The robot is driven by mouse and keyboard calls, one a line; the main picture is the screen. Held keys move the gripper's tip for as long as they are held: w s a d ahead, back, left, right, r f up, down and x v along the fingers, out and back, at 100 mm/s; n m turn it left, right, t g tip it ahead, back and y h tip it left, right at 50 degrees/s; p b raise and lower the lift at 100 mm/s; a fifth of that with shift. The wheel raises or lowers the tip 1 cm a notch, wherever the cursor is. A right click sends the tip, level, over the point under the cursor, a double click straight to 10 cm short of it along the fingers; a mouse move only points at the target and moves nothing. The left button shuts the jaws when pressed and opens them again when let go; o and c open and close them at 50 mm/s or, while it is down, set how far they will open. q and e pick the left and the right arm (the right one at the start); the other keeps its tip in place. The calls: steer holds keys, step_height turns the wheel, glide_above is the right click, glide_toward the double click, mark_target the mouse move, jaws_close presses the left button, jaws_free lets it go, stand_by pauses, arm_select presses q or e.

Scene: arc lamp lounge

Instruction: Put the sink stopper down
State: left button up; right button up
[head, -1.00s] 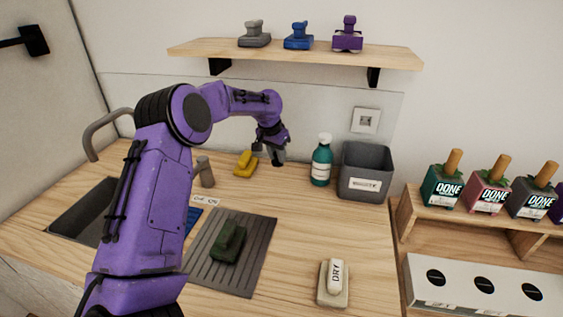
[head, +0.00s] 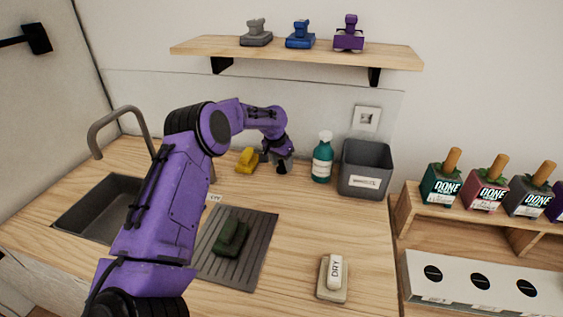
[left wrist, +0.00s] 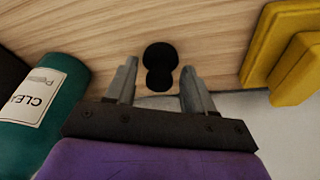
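The sink stopper (left wrist: 160,66) is a small black piece with two rounded lobes in the left wrist view. It shows against the wooden counter, between and just beyond my left fingertips. My left gripper (left wrist: 160,66) is open, with a visible gap between each finger and the stopper. In the head view my left gripper (head: 282,164) points down low over the back of the counter, between the yellow scrubber and the teal bottle. The stopper is hard to make out there. My right gripper is not in view.
A yellow scrubber (head: 247,161), teal bottle (head: 322,160) and grey bin (head: 364,168) stand nearby. The sink (head: 93,211) is at left. A dark green scrubber (head: 231,239) lies on the ribbed mat (head: 259,261). The counter's middle is clear.

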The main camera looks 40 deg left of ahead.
arm_select(q)
steer(key=shift+r, duration=0.35)
steer(key=b+v, duration=0.1)
steer(key=v, duration=1)
steer(key=shift+r, duration=0.3)
steer(key=shift+s+f, duration=0.1)
